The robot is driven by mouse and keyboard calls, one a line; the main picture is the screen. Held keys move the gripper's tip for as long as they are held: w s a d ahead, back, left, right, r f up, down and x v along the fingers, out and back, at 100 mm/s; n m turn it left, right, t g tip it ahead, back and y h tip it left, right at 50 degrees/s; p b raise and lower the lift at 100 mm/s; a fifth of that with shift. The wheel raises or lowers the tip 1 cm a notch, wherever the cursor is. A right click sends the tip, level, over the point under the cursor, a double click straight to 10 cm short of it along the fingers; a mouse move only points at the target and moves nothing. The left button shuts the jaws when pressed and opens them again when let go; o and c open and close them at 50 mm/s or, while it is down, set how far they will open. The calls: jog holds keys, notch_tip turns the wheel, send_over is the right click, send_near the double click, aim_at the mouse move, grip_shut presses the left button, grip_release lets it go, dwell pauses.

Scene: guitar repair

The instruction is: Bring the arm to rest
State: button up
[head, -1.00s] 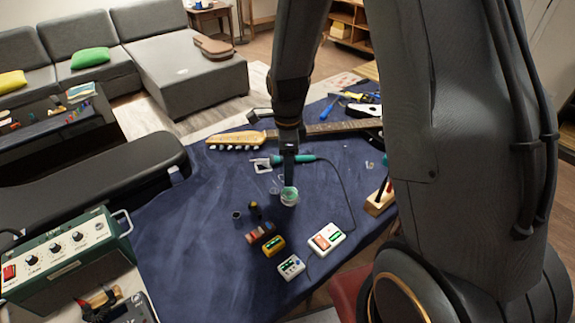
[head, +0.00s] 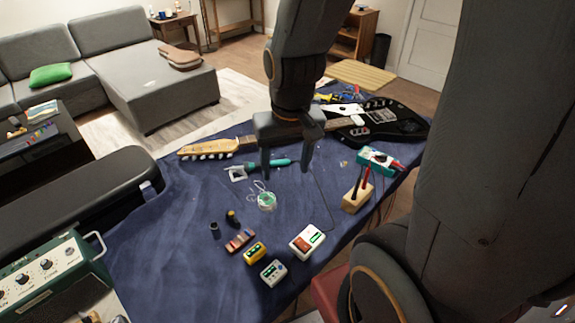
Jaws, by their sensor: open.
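My gripper (head: 286,168) hangs from my arm over the blue-covered table (head: 170,245) in the head view. Its two fingers point down, spread apart, with nothing between them. A teal-handled soldering iron (head: 281,163) lies behind the fingers, partly hidden by them. A small round container with green contents (head: 267,201) stands on the cloth in front of the gripper, apart from it.
An electric guitar (head: 390,124) lies across the back of the table, partly hidden by my arm. A teal meter (head: 379,161) and a wooden block with tools (head: 357,196) are at the right. A white soldering station (head: 307,241) and small boxes are in front. The cloth's left side is clear.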

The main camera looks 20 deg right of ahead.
jog(key=shift+s+r+n, duration=0.2)
jog(key=shift+s+n, duration=0.2)
jog(key=shift+n, duration=0.3)
notch_tip(320, 180, down, 2)
jog(key=shift+f+b, duration=0.25)
jog(key=shift+b, duration=0.85)
